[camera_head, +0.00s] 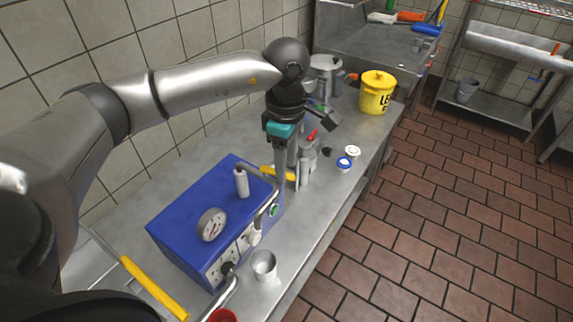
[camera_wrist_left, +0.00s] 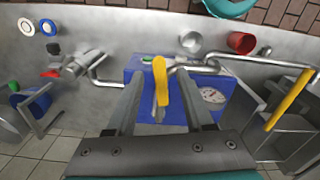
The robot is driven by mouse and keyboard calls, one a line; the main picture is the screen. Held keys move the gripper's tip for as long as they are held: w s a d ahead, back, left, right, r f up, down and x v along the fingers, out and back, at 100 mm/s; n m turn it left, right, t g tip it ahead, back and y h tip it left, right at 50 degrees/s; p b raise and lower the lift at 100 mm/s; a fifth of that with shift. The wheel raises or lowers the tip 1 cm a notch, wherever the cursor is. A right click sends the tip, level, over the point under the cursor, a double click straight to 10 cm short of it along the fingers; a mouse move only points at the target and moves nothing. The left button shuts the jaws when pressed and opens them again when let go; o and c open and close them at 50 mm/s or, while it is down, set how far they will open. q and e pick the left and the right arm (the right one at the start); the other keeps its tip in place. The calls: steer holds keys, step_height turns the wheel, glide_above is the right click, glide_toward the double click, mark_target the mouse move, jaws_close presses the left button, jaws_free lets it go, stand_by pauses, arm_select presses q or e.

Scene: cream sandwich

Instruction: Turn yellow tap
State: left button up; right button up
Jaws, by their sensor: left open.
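A yellow tap handle (camera_head: 281,174) sits on the pipework at the right end of the blue machine (camera_head: 195,205). In the left wrist view the yellow tap handle (camera_wrist_left: 161,80) stands upright between the two fingers of my left gripper (camera_wrist_left: 160,88). In the head view my left gripper (camera_head: 286,172) points down at the handle, with its fingers partly hiding it. The fingers are spread, with gaps on both sides of the handle in the wrist view. Whether the fingertips reach past the handle is hard to tell. My right gripper is not in view.
A steel cup (camera_head: 263,264) and a red cup (camera_head: 222,315) stand near the machine's front. Blue and white round lids (camera_head: 345,163) and a yellow bucket (camera_head: 377,93) stand farther along the steel counter. Another yellow lever (camera_head: 153,287) is at the lower left. The tiled wall is behind.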

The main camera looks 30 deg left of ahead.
arm_select(q)
step_height(320, 180, up, 14)
steer(key=shift+r, duration=0.15)
stand_by(0.7)
